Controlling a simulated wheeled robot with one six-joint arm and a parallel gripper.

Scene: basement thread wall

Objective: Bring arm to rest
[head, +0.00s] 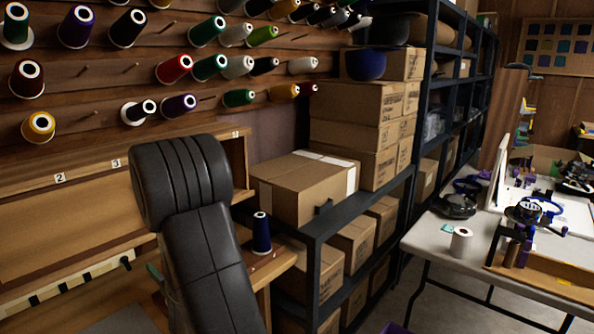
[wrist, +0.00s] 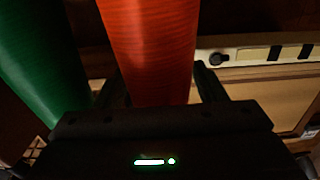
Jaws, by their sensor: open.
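My arm (head: 205,235) shows in the head view as a thick black padded link, raised in front of the wooden thread wall. My gripper (wrist: 160,82) shows in the wrist view with its two dark fingers apart. A red thread cone (wrist: 150,45) appears in the gap between the fingers. I cannot tell whether it stands between them or behind them. A green thread cone (wrist: 40,70) is left of the gripper. In the head view I cannot make out the gripper, and the arm hides part of the ledge.
Thread cones hang on pegs along the wall (head: 85,75). A navy cone (head: 261,233) stands on a wooden ledge right of the arm. A dark shelf (head: 330,222) with cardboard boxes (head: 300,185) is close by. A cluttered white table (head: 430,238) stands at the right.

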